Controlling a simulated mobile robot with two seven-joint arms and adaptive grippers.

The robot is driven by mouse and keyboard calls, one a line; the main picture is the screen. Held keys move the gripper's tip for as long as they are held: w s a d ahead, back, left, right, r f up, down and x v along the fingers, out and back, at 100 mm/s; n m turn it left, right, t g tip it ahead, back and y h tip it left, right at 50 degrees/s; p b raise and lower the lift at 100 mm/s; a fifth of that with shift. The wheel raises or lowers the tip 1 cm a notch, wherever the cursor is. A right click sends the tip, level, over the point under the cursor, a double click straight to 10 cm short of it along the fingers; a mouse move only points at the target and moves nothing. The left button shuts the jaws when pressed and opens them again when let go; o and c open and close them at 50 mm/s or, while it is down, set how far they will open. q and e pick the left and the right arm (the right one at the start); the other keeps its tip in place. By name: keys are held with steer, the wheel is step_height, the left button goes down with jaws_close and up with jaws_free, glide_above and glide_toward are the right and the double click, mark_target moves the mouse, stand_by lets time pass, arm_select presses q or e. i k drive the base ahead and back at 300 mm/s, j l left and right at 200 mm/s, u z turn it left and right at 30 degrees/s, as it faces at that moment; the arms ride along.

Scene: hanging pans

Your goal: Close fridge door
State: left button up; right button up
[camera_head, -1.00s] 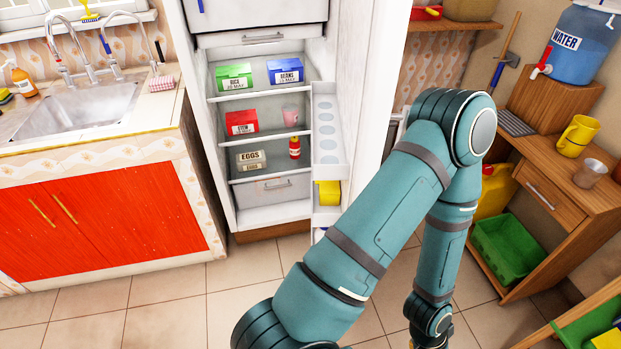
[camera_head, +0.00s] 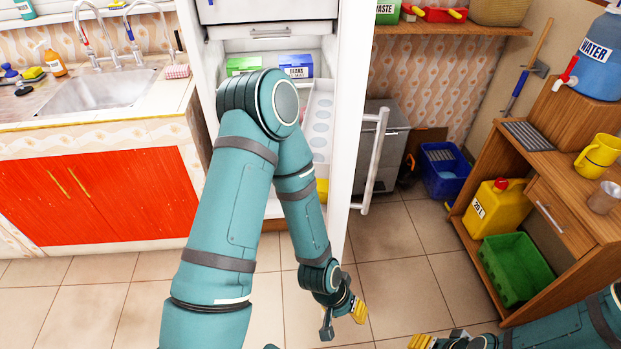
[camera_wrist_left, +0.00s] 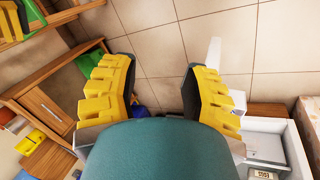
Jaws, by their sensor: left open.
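The white fridge (camera_head: 268,14) stands at the middle back, and its shelves are partly hidden behind my left arm. Its door (camera_head: 350,100) is open, swung out toward me on the right side. A grey vertical handle (camera_head: 376,160) is on the door's outer, right side. My left gripper (camera_head: 342,320) is below and in front of the door, apart from the handle and empty. In the left wrist view its yellow-padded fingers (camera_wrist_left: 160,95) are spread wide, with floor between them. My right gripper (camera_head: 440,343) shows only partly at the bottom edge.
A sink counter with red doors (camera_head: 100,195) is at the left. A wooden shelf unit (camera_head: 480,240) with a yellow can (camera_head: 493,212) and green crate (camera_head: 515,270) stands at the right. A blue bin (camera_head: 445,175) is behind the door. Tiled floor right of the door is clear.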

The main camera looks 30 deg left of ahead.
mark_target(331, 128)
steer(key=i+l+u, duration=0.1)
steer(key=l+u, duration=0.4)
steer(key=u, duration=0.2)
steer(key=l+u, duration=0.3)
steer(key=i+j, duration=0.05)
